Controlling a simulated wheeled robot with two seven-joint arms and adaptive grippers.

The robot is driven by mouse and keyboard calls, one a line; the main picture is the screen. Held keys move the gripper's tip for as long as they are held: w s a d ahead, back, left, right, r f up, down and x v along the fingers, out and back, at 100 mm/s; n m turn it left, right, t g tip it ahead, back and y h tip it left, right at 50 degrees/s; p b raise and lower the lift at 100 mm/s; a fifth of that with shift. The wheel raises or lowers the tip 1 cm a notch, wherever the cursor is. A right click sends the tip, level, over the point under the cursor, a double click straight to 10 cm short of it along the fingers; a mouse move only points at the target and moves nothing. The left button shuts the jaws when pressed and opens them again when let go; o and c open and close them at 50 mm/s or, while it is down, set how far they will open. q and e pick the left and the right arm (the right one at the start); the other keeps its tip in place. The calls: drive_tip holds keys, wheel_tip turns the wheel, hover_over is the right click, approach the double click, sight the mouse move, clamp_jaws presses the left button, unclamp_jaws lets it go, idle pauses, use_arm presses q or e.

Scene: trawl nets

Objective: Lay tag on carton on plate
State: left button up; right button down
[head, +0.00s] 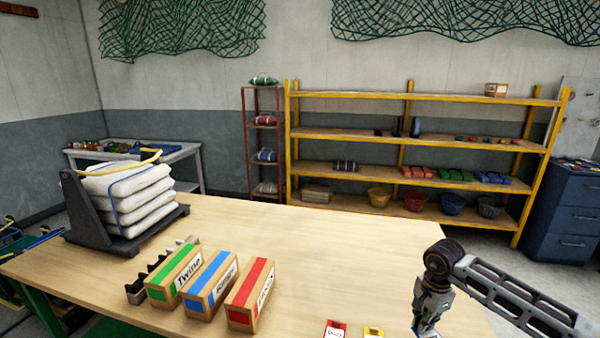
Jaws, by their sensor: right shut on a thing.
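Three cartons stand side by side on the wooden table: a green-striped one marked Twine (173,274), a blue-striped one (210,286) and a red-striped one (250,295). Their labels are only partly readable. A red tag (336,331) and a yellow tag (373,333) lie at the bottom edge, both cut off by the frame. My right gripper (426,328) points down right of the yellow tag. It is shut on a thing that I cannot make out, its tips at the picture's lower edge. I cannot pick out a plate for certain. My left gripper is out of view.
A dark stand (86,226) with stacked white sacks (130,200) and a yellow bar is at the table's back left. A dark notched rack (140,290) sits behind the cartons. The table's middle and back right are clear. Yellow shelves (410,147) stand beyond.

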sight(414, 330)
drive_tip(key=n, duration=0.3)
drive_tip(key=shift+a, duration=0.15)
drive_tip(key=n, duration=0.3)
drive_tip(key=shift+a, duration=0.25)
drive_tip(key=n, duration=0.1)
drive_tip(key=a+n, duration=0.1)
drive_tip(key=shift+s+f+n, duration=0.25)
drive_tip(key=shift+f+n, duration=0.05)
drive_tip(key=shift+s+a+f+n, duration=0.25)
drive_tip(key=shift+a+n, duration=0.3)
drive_tip(key=shift+n, duration=0.45)
drive_tip(key=s+a+f+n, duration=0.1)
drive_tip(key=a, duration=0.1)
drive_tip(key=s+a+f+n, duration=0.1)
drive_tip(key=a, duration=0.2)
drive_tip(key=s+a+f+n, duration=0.1)
drive_tip(key=s+a+n, duration=0.1)
drive_tip(key=a, duration=0.1)
drive_tip(key=shift+a, duration=0.25)
drive_tip(key=shift+a+f, duration=0.1)
drive_tip(key=shift+a, duration=0.4)
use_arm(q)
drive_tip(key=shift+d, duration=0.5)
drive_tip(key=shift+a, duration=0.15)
